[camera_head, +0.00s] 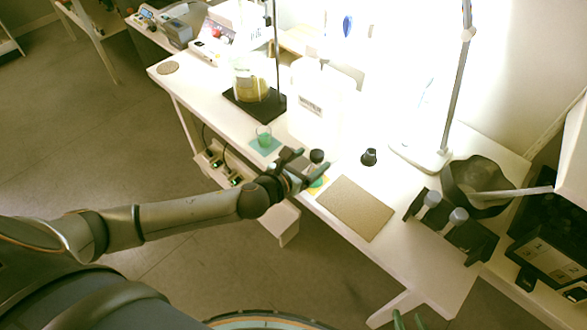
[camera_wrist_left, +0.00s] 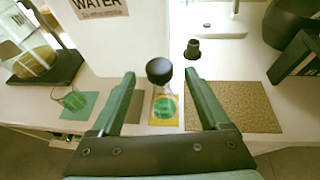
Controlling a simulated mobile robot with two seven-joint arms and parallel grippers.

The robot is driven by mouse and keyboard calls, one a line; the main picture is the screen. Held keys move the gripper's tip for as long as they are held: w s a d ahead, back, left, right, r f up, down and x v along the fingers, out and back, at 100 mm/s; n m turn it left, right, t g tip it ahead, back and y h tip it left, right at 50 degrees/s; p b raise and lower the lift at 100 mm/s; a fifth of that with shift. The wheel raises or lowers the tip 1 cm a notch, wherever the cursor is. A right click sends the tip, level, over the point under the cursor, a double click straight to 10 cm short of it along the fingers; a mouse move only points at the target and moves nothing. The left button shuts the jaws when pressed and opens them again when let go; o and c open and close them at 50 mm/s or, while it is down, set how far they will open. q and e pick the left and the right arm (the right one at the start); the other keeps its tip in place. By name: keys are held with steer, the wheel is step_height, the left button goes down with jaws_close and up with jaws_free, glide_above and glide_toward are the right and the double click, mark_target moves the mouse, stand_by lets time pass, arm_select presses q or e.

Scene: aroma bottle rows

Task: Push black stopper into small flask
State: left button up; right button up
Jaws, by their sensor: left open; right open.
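The small flask (camera_wrist_left: 164,104) holds green liquid and stands upright on a yellow mat (camera_wrist_left: 154,122). The round black stopper (camera_wrist_left: 159,70) sits at its mouth; how deep it is seated I cannot tell. In the head view the stopper (camera_head: 317,156) shows just beyond my left gripper (camera_head: 307,167), which partly hides the flask (camera_head: 316,183). My left gripper (camera_wrist_left: 159,78) is open, one finger on each side of the flask and stopper, with gaps and no visible contact. My right gripper (camera_head: 409,320) shows only its fingertips at the bottom edge, apart and empty.
A brown board (camera_head: 355,208) lies right of the flask. A black cap-like piece (camera_head: 369,157) stands behind it. A beaker with green liquid (camera_head: 264,137) is on a teal mat to the left. A white WATER container (camera_wrist_left: 118,35) stands behind. A black rack (camera_head: 450,228) is right.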

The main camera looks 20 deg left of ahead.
arm_select(q)
steer(key=v, duration=0.8)
steer(key=shift+s, duration=0.35)
steer(key=shift+r, duration=0.1)
steer(key=s+f+m+g, duration=0.1)
steer(key=s+f+m, duration=0.4)
steer(key=m, duration=0.7)
steer(key=s+f+m+g, duration=0.1)
steer(key=s+f+m, duration=0.3)
steer(key=m, duration=0.7)
steer(key=s+d+f+m+g, duration=0.1)
steer(key=s+f+m, duration=0.4)
steer(key=m, duration=0.7)
steer(key=shift+s+f+m+g+y+p, duration=0.3)
steer(key=shift+f, duration=0.7)
steer(key=shift+d, duration=0.15)
